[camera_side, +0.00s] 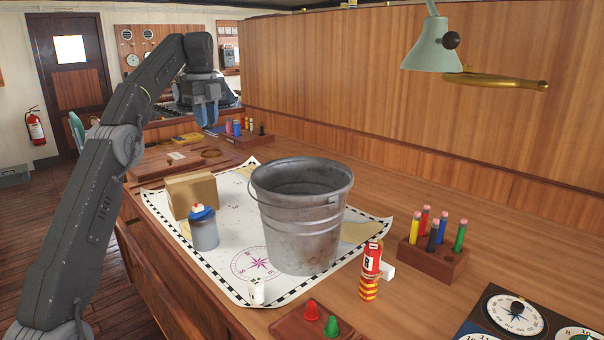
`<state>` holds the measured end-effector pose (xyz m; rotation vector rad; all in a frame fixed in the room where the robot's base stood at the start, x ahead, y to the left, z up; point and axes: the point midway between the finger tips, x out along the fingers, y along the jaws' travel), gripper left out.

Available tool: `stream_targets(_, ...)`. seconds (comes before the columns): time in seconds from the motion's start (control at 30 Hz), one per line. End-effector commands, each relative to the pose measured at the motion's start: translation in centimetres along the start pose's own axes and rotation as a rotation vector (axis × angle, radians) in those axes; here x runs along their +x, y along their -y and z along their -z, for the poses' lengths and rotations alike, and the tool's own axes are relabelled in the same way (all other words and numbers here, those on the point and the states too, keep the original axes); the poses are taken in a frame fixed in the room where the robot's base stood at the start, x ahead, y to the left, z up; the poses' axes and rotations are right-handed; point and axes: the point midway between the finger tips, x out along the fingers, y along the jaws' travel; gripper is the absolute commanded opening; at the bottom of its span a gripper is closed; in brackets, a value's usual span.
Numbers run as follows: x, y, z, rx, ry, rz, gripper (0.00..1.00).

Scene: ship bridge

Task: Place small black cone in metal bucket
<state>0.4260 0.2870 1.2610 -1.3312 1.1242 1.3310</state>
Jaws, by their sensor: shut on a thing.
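The metal bucket (300,225) stands upright on the chart in the middle of the table, with its open top facing up. My gripper (207,117) is at the back left, pointing down, well to the left of the bucket and beyond it. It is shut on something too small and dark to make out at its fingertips. I cannot pick out the small black cone with certainty. A red cone (312,310) and a green cone (331,326) stand on a small wooden board (290,325) at the front.
A blue-topped grey can (203,231) and a tan box (190,195) stand left of the bucket. Red-and-yellow cylinders (369,280) and a pen block (432,260) stand to its right. A lamp (432,55) hangs at upper right. The space above the bucket is clear.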

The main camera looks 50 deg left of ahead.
Motion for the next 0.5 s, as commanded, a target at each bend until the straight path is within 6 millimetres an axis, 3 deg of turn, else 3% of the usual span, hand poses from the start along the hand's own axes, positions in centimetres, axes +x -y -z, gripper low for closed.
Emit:
stream_targets(0.27,0.0,2.8,7.8,0.054,0.0,0.002,0.0)
stream_targets(0.5,0.0,4.5,18.3,0.113,0.0,0.003,0.0)
